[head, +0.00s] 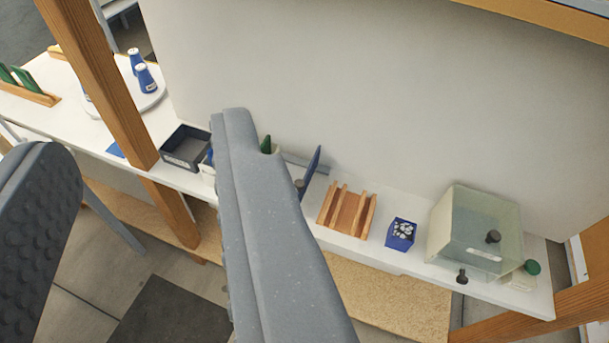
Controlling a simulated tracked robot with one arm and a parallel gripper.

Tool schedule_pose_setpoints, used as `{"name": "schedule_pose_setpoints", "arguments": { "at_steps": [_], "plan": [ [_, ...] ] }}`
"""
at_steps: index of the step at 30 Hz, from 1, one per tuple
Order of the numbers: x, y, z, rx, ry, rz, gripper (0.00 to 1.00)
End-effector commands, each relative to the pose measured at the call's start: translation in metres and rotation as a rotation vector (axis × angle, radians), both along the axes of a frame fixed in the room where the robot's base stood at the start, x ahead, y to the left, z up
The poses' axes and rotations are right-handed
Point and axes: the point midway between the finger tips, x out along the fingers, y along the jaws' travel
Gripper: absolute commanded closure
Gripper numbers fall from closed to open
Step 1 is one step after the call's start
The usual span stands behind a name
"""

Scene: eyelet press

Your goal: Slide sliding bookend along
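A thin blue upright plate (312,170), which looks like the sliding bookend, stands on the white shelf (400,262) just right of my gripper's right finger. A dark knob (299,184) shows at its foot, and a grey rail (292,159) runs beside it. The right finger hides what lies left of the plate; only the tip of a green piece (266,145) shows there. My gripper (145,135) is open, its two fingers wide apart, with nothing between them. No contact with the plate shows.
Right along the shelf are a wooden slotted rack (347,210), a blue box (401,234) and a clear-covered box (474,232) with knobs. A dark tray (186,147) is left of the right finger. A wooden post (100,80) stands in front of the shelf; a white wall (350,90) is behind.

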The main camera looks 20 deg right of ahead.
Motion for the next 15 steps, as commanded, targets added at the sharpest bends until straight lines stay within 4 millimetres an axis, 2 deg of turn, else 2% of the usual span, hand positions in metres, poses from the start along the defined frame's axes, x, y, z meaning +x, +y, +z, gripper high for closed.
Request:
{"name": "schedule_pose_setpoints", "arguments": {
  "at_steps": [11, 12, 15],
  "plan": [
    [0.0000, 0.0000, 0.0000, 0.000, 0.000, 0.000, 0.64],
    [0.0001, 0.0000, 0.0000, 0.000, 0.000, 0.000, 0.56],
    [0.0068, 0.0005, -0.0067, 0.002, -0.001, 0.001, 0.55]
  ]
}}
